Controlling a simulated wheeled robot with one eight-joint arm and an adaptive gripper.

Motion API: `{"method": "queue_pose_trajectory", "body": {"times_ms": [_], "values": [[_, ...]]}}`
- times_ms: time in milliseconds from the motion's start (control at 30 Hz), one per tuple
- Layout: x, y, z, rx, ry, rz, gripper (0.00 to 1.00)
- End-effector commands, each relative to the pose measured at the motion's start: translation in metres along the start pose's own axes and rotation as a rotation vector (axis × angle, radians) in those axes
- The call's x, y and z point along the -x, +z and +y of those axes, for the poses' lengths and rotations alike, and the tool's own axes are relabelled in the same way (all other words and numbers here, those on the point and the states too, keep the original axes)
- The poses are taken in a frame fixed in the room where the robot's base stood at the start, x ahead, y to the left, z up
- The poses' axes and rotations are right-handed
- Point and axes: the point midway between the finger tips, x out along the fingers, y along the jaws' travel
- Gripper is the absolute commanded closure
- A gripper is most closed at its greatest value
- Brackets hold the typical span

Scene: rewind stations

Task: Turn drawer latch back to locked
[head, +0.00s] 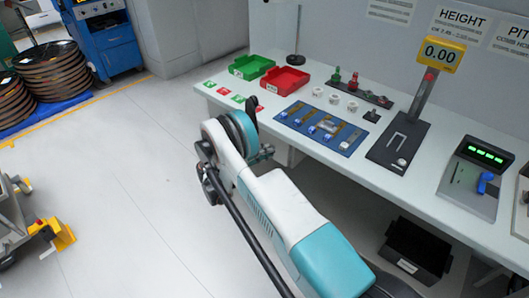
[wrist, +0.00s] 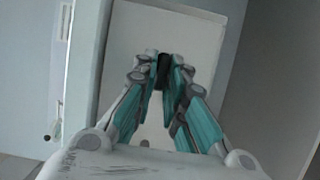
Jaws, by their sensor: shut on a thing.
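In the wrist view my gripper (wrist: 163,78) has its teal-padded fingers close together around a small dark piece, which looks like the drawer latch (wrist: 162,68). The fingers hide most of it, so I cannot tell which way it is turned. Behind it is a pale flat panel (wrist: 190,45), apparently the drawer front, tilted in the picture. In the head view my gripper (head: 264,153) shows only in part, beyond my arm and by the front edge of the workbench (head: 222,99). The latch and drawer front are hidden there.
On the bench stand a green tray (head: 251,67), a red tray (head: 285,81), a blue fixture board (head: 322,129) and a height gauge (head: 398,140). A black bin (head: 414,250) sits under the bench. The floor (head: 120,180) left of my arm is clear.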

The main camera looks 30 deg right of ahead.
Motion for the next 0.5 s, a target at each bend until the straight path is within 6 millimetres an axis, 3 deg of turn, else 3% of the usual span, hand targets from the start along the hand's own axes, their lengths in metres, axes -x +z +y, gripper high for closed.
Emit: {"method": "queue_pose_trajectory", "body": {"times_ms": [500], "values": [[-0.0045, -0.0002, 0.0007, 0.031, 0.014, -0.003, 1.0]]}}
